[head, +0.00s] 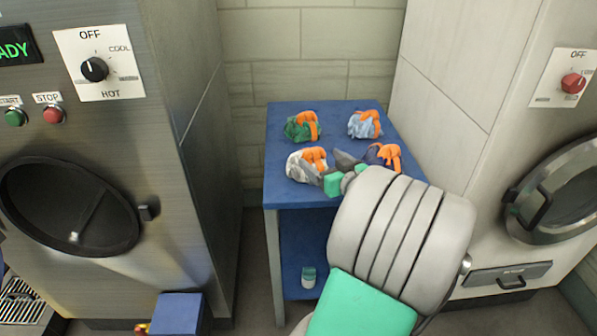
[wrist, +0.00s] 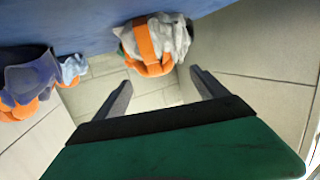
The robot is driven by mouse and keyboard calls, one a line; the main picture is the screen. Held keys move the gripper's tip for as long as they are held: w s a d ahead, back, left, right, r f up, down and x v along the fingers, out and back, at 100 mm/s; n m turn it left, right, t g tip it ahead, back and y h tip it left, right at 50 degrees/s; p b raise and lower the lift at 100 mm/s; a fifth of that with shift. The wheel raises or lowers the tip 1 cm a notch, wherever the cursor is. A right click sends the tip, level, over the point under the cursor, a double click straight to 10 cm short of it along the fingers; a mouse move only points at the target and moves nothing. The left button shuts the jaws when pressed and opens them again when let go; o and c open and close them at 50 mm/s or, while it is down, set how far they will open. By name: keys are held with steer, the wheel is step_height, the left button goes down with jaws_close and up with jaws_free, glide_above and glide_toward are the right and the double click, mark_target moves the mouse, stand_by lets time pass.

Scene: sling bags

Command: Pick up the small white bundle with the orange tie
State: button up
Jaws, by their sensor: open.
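The white-grey bundle with the orange tie (head: 297,168) sits on the blue table, at its near left among the bundles in the head view. In the wrist view the white bundle (wrist: 181,38) is at top centre, with the orange band around it. My gripper (head: 326,166) is open, at the bundle's right side in the head view. In the wrist view its two fingers (wrist: 160,78) are spread apart, with the bundle just beyond the tips and roughly between them. Nothing is held. Whether a finger touches the bundle I cannot tell.
A dark purple bundle (head: 376,158) sits close right of my gripper, partly hidden by it. A green bundle (head: 297,131) and a light blue bundle (head: 360,128) sit farther back on the blue table (head: 285,200). Machines stand left and right; a wall is behind.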

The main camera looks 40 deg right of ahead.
mark_target(315, 150)
steer(key=x, duration=0.7)
steer(key=shift+w+d+r, duration=0.25)
steer(key=shift+d, duration=0.05)
steer(key=shift+c, duration=0.3)
jaws_close()
